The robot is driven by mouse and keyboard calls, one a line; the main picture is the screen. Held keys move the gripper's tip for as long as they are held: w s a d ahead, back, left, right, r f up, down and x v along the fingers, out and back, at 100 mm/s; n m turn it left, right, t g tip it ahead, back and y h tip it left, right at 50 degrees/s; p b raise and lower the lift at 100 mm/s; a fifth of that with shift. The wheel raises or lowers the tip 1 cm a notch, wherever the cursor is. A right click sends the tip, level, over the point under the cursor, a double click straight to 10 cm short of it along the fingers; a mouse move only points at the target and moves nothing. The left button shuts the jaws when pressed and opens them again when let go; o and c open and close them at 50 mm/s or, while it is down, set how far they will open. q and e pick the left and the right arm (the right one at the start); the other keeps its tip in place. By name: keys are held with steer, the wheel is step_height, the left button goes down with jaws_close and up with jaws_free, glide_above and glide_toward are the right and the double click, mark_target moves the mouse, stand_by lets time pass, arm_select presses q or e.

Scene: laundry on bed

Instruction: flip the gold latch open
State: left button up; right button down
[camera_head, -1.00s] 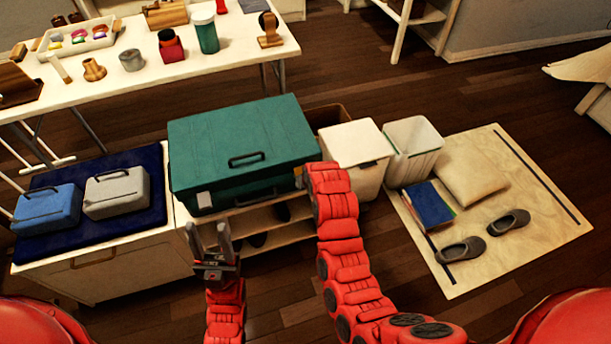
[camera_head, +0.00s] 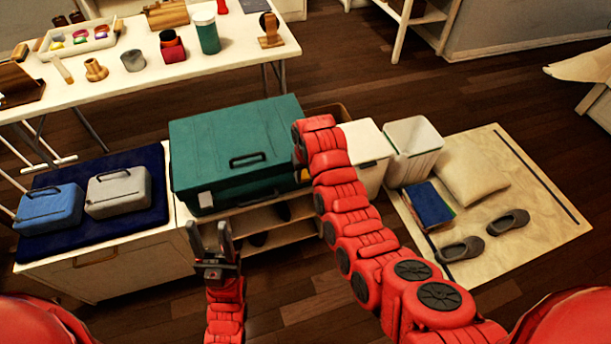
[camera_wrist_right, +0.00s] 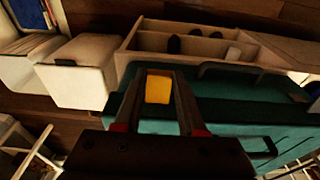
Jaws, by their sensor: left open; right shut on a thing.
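The teal case (camera_head: 240,135) sits closed on the white shelf unit, with a dark handle on its lid and another on its front. The gold latch (camera_wrist_right: 158,89) shows in the right wrist view between the fingertips of my right gripper (camera_wrist_right: 160,80), at the case. My right gripper is shut on it. In the head view my right arm covers the latch and most of that gripper, at the right end of the case. My left gripper (camera_head: 212,243) is open and empty, in front of the shelf unit and apart from the case.
A blue case (camera_head: 50,208) and a grey case (camera_head: 118,192) lie on a dark blue mat (camera_head: 148,160) to the left. White bins (camera_head: 414,150) stand right of the case. A white table (camera_head: 140,85) with small items is behind.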

steer(key=shift+c, duration=2.4)
jaws_free()
steer(key=shift+r, duration=0.6)
step_height(320, 180, up, 16)
steer(key=s+p, duration=0.2)
steer(key=p, duration=0.7)
steer(key=shift+s+d, duration=0.3)
steer(key=shift+d, duration=0.15)
